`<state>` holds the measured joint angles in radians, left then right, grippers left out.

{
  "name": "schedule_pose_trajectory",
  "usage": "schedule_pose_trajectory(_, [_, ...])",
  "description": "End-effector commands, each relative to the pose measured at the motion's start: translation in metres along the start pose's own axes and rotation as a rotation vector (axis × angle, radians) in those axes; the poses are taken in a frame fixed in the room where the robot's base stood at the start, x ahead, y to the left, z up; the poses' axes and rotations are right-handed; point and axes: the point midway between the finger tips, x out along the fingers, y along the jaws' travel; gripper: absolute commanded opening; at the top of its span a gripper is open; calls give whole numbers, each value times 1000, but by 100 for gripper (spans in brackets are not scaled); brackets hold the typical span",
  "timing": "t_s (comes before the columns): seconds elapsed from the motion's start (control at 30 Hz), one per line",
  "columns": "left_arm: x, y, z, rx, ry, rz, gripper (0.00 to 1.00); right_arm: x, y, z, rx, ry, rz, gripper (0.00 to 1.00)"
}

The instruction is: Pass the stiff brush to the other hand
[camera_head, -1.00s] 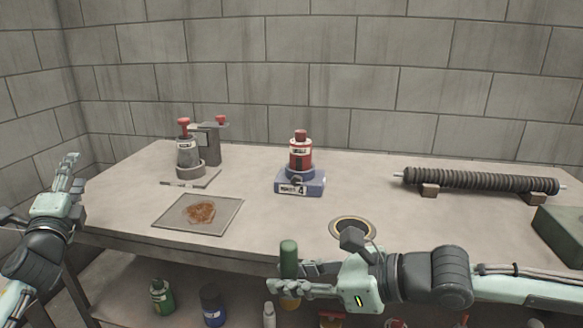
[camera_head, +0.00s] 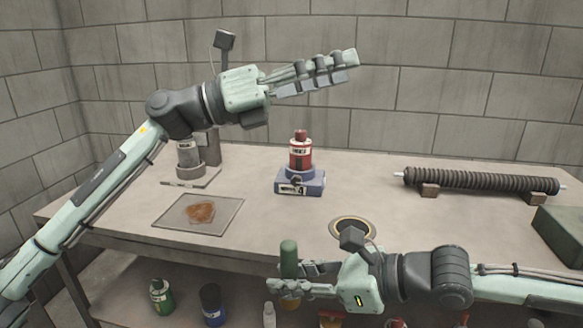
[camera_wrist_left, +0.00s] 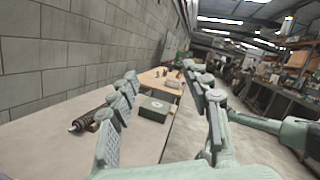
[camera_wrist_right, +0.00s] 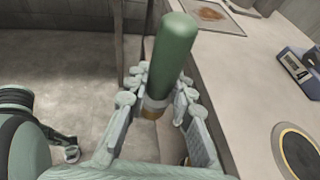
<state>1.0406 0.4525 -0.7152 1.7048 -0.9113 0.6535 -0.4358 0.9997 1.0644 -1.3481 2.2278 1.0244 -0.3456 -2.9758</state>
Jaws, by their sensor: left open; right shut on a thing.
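The stiff brush (camera_head: 289,257) has a green cylindrical handle and stands upright at the front edge of the table, with a tan lower part below the fingers.
A red bottle (camera_head: 300,155) stands on a blue block marked 4 (camera_head: 300,187). A tray with a brown stain (camera_head: 172,218) and a grey press-like device (camera_head: 190,168) are at the left. A ribbed tube (camera_head: 480,180) rests on supports at the right. Several bottles stand on the lower shelf.

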Motion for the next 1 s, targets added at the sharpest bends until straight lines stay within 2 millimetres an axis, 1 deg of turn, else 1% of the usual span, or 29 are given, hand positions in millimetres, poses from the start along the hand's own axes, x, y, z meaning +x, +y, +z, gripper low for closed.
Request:
schedule_pose_trajectory(0.03, [20,-17,-17,40,126,-37,48,0,0,0,0,-1,0,0])
schedule_pose_trajectory(0.07, [28,-25,-30,63,207,-54,48,0,0,0,0,-1,0,0])
schedule_pose_trajectory(0.1, [37,-35,-49,93,324,-75,48,0,0,0,0,-1,0,0])
schedule_pose_trajectory(0.17, [44,-45,-77,138,502,-89,48,0,0,0,0,-1,0,0])
schedule_pose_trajectory(0.2, [44,-49,-94,167,621,-90,48,0,0,0,0,-1,0,0])
schedule_pose_trajectory(0.23, [42,-50,-106,188,710,-86,48,0,0,0,0,-1,0,0])
schedule_pose_trajectory(0.3, [30,-49,-130,236,921,-59,48,0,0,0,0,-1,0,0])
schedule_pose_trajectory(0.37, [14,-45,-142,274,1093,-17,48,0,0,0,0,-1,0,0])
schedule_pose_trajectory(0.4, [2,-41,-147,293,1201,18,48,0,0,0,0,-1,0,0])
schedule_pose_trajectory(0.47, [-18,-35,-149,319,1349,78,48,0,0,0,0,-1,0,0])
schedule_pose_trajectory(0.5, [-31,-32,-147,331,1437,122,48,0,0,0,0,-1,0,0])
schedule_pose_trajectory(0.53, [-40,-29,-144,339,1496,155,48,0,0,0,0,-1,0,0])
schedule_pose_trajectory(0.6, [-59,-25,-136,351,1610,225,48,0,0,0,0,-1,0,0])
schedule_pose_trajectory(0.7, [-79,-23,-125,356,1721,305,48,0,0,0,0,-1,0,0])
schedule_pose_trajectory(0.8, [-90,-21,-119,358,1776,349,48,0,0,0,0,-1,0,0])
schedule_pose_trajectory(0.87, [-93,-20,-120,357,1791,360,48,0,0,0,0,-1,0,0])
schedule_pose_trajectory(1.0, [-98,-14,-133,355,1795,360,48,0,0,0,0,-1,0,0])
